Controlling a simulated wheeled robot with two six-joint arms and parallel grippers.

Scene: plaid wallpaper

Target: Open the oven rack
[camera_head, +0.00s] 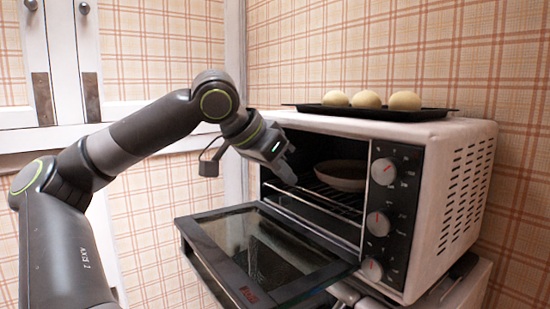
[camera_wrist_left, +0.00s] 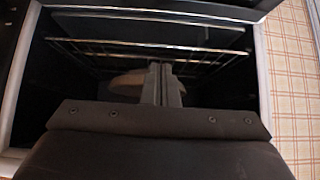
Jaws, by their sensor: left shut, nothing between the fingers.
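The white toaster oven (camera_head: 440,210) has its glass door (camera_head: 262,255) swung down and open. The wire oven rack (camera_head: 335,199) sits inside the cavity, with a round, shallow dish (camera_head: 343,175) on it. My left gripper (camera_head: 287,175) is at the upper left of the oven opening, fingers pointing down toward the rack's front left. In the left wrist view, the fingers (camera_wrist_left: 161,85) are closed together with nothing between them. The rack's bars (camera_wrist_left: 150,46) cross beyond the fingers, and part of the dish (camera_wrist_left: 127,84) shows behind them. I cannot tell whether the fingertips touch the rack. My right gripper is not in view.
A dark tray (camera_head: 385,112) with three pale buns (camera_head: 404,101) lies on top of the oven. Control knobs (camera_head: 378,224) line the panel right of the opening. White cabinet doors (camera_head: 62,50) stand at the left. The open door projects forward below my left gripper.

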